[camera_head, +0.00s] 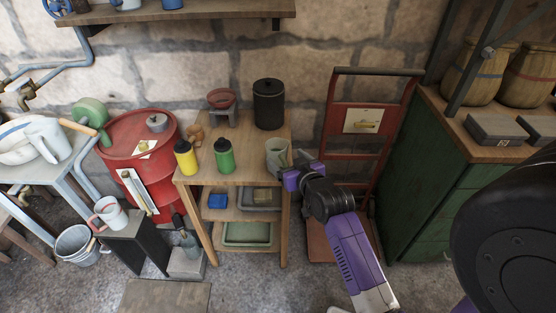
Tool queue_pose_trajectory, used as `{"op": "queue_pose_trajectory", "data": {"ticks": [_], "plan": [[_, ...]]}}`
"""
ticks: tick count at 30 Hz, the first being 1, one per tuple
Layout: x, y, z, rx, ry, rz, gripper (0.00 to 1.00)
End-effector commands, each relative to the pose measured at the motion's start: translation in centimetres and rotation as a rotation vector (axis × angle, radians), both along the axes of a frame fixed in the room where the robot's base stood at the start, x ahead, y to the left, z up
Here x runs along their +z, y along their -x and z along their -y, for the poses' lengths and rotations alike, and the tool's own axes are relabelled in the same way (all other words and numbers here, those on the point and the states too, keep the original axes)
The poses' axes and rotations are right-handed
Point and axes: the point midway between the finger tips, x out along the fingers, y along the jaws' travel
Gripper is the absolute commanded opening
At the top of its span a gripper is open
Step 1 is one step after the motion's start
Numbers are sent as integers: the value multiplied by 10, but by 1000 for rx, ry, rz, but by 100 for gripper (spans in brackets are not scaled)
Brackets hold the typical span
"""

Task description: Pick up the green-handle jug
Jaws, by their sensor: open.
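A pale grey-green jug (276,151) stands upright at the right front of the wooden workstand (208,172). I take it as the green-handle jug, but its handle cannot be made out. My gripper (288,172) is open, at the jug's lower right side by the stand's right edge. The purple gripper body covers part of that side. I cannot tell whether the fingers touch the jug or are around any part of it.
A yellow bottle (186,158), a green bottle (224,155) and a black canister (268,104) share the stand. A jug with a reddish handle (111,214) and a white jug (47,140) are left. A red hand truck (365,120) and green cabinet (430,170) are right.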

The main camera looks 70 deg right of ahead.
Motion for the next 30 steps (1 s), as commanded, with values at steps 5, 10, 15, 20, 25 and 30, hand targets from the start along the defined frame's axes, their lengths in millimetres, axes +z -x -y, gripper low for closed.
{"op": "queue_pose_trajectory", "data": {"ticks": [5,10,15,20,25,30], "plan": [[-22,-3,3,13,-51,-54,82],[-29,-15,13,13,-52,-55,82],[-36,-25,25,13,-51,-56,82],[-47,-40,39,14,-51,-55,82],[-53,-49,47,13,-51,-55,82],[-53,-50,48,14,-50,-54,82]]}}
